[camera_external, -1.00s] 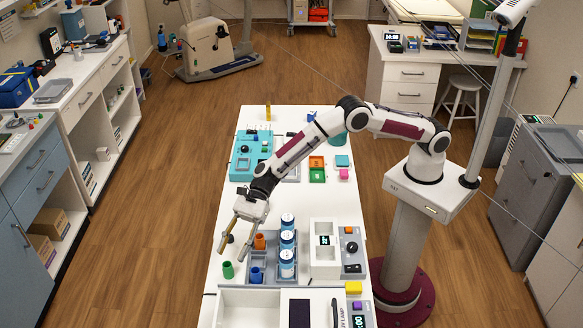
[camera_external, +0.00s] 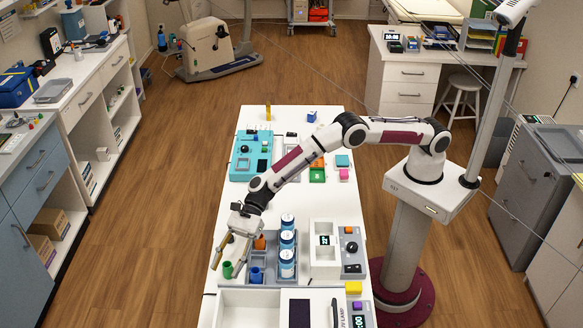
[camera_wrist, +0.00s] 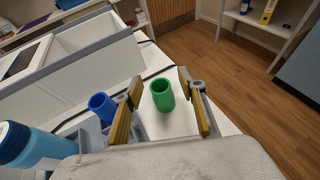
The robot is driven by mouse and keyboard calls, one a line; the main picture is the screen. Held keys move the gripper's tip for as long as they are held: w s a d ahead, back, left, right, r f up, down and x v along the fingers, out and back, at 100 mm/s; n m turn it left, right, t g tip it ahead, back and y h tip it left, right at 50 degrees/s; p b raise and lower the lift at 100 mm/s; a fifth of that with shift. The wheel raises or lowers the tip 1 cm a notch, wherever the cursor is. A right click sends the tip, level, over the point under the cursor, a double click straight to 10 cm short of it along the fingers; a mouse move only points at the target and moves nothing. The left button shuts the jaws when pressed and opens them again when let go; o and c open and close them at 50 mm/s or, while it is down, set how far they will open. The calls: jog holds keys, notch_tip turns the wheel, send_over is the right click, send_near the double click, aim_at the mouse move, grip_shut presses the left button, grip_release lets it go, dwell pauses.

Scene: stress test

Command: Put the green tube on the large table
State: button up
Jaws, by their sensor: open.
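The green tube (camera_external: 227,270) stands upright on the white large table (camera_external: 212,283) near its left edge. In the wrist view the green tube (camera_wrist: 163,95) shows its open top and lies between my two spread fingers, apart from both. My gripper (camera_external: 229,259) is open and empty, tilted down just above and around the tube's place; it also shows in the wrist view (camera_wrist: 163,108). A blue tube (camera_external: 256,275) stands in the grey tray just right of the green one, and also shows in the wrist view (camera_wrist: 102,107).
A grey tray (camera_external: 270,271) holds an orange tube (camera_external: 260,242) and blue-white bottles (camera_external: 287,262) close to my gripper's right. A white open box (camera_external: 245,308) stands at the near end. A teal case (camera_external: 242,165) lies farther back.

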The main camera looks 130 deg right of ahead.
dwell(0.4)
jog(key=c, duration=1.1)
jog(key=shift+r, duration=0.15)
notch_tip(320, 180, up, 10)
dwell(0.4)
